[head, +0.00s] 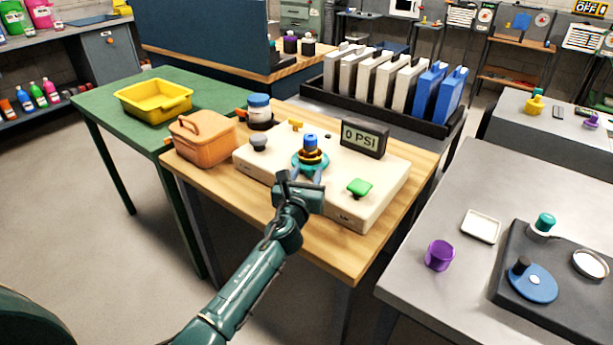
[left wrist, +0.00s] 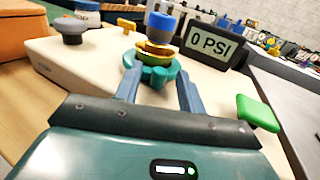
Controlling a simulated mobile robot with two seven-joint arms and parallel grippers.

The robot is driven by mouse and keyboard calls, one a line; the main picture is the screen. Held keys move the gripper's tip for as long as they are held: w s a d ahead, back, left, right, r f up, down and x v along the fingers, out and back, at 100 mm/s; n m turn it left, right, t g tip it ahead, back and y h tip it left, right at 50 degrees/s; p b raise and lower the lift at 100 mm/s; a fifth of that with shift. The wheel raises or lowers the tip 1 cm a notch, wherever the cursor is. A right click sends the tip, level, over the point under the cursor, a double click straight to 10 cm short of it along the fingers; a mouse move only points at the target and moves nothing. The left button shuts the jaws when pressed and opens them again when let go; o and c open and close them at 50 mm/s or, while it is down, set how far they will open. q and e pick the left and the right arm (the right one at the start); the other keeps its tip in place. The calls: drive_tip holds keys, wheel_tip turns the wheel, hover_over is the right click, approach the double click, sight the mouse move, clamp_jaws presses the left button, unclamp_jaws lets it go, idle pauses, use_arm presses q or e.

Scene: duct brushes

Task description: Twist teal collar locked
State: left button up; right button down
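The teal collar (head: 310,161) sits around the base of a brass fitting (head: 311,148) with a blue top (head: 310,139), upright on a cream console. In the left wrist view the collar (left wrist: 157,74) shows lobes on its near side. My left gripper (head: 301,180) reaches in from the front at collar height. Its two fingers stand apart at the collar's left and right edges, with near lobes between them. Contact is not clear. A display (head: 365,137) behind the fitting reads 0 PSI. My right gripper is not in view.
The console (head: 345,205) also carries a grey knob (head: 259,142), a yellow handle (head: 296,125) and a green knob (head: 359,186) close to my gripper's right. An orange case (head: 201,140) and a blue-lidded jar (head: 260,110) stand left. The wooden table's front strip (head: 330,255) is clear.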

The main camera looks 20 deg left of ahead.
use_arm(q)
drive_tip(key=shift+c, duration=0.2)
clamp_jaws()
